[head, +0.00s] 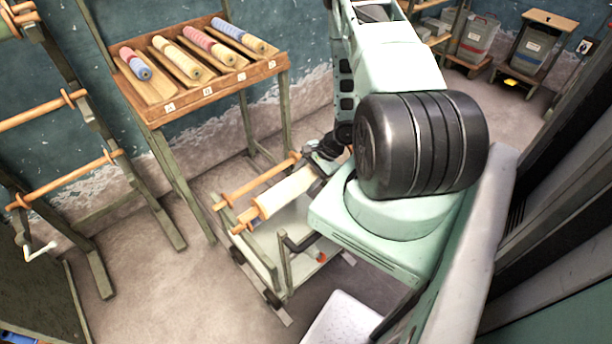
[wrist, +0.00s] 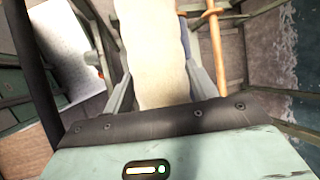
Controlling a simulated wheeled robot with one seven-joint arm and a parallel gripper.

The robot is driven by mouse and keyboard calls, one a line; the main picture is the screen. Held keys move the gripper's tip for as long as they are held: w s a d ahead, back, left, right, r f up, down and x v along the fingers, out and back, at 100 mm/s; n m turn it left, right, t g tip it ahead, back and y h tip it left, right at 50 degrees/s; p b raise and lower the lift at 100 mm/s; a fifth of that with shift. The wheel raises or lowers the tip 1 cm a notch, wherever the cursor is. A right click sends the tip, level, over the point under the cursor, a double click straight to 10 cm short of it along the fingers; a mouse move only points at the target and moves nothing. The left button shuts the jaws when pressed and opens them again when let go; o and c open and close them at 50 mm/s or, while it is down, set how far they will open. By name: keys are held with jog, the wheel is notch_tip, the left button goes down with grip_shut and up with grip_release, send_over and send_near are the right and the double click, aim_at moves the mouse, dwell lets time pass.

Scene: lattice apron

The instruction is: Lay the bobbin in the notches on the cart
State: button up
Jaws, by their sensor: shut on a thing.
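The bobbin (head: 285,193) is a cream roll with orange wooden ends, held slightly tilted over the cart (head: 284,262). My gripper (head: 320,164) is shut on it near its far right end. In the wrist view the pale roll (wrist: 150,45) fills the space between the fingers of my gripper (wrist: 160,88). The cart is a low wheeled frame with upright wooden posts. The bobbin's near left end is close to a cart post; I cannot tell whether they touch. The notches are not clear, and my arm hides the cart's far right side.
An orange rod (head: 240,190) runs alongside the bobbin at the cart. A wooden stand (head: 160,113) holds several wrapped bobbins behind it. A rack with orange rods (head: 62,183) stands at left. A white tray (head: 342,322) is at the bottom. The floor left of the cart is clear.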

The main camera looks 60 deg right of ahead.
notch_tip(320, 180, down, 22)
jog(key=b, duration=2.2)
jog(key=shift+r, duration=0.25)
jog(key=shift+r+p, duration=0.1)
jog(key=shift+p, duration=0.3)
jog(key=shift+f+b, duration=0.4)
jog(key=shift+f, duration=0.45)
jog(key=shift+f, duration=0.35)
jog(key=shift+f, duration=0.2)
jog(key=shift+s+f, duration=0.15)
dwell(0.3)
